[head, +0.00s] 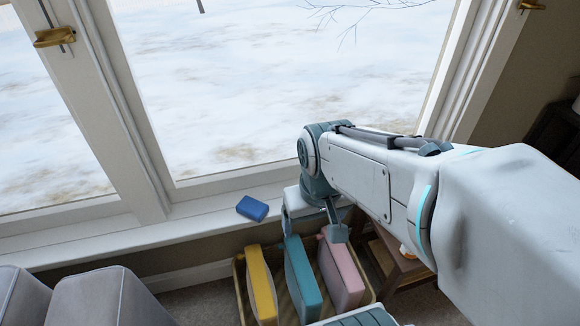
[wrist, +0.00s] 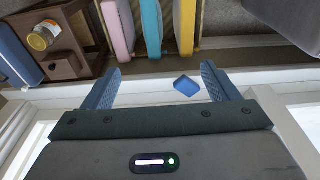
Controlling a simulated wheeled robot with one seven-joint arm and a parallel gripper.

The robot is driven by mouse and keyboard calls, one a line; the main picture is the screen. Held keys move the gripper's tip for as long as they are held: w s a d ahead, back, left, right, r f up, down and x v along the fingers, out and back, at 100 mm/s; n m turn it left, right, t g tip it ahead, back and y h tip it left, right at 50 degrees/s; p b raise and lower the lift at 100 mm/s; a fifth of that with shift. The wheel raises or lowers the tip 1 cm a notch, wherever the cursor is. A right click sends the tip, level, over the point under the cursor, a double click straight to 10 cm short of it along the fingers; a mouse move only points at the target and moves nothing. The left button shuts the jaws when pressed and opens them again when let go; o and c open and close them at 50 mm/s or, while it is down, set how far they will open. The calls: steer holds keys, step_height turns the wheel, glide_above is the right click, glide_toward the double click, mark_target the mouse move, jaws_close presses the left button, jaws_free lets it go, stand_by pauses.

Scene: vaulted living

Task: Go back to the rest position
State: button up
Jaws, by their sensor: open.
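My gripper (wrist: 160,82) is open, its two blue fingers spread wide with nothing held between them. In the head view my gripper (head: 325,220) hangs at the end of my arm, close to the window and above the back of a crate; part of it is hidden by the arm. A small blue block (head: 252,208) lies on the white window sill (head: 190,222), to the left of the gripper and apart from it. In the wrist view the blue block (wrist: 187,86) appears beyond the gap between the fingers, closer to the right finger.
A wicker crate (head: 240,285) below holds yellow, teal and pink upright cases. A small brown wooden stand (wrist: 62,55) with a yellow-labelled jar (wrist: 42,36) is beside it. Grey upholstered seats (head: 105,298) stand at lower left. The window (head: 170,110) rises behind the sill.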

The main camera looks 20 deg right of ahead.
step_height(320, 180, up, 20)
steer(key=t+p, duration=0.1)
steer(key=p, duration=1.7)
steer(key=shift+a+r, duration=0.2)
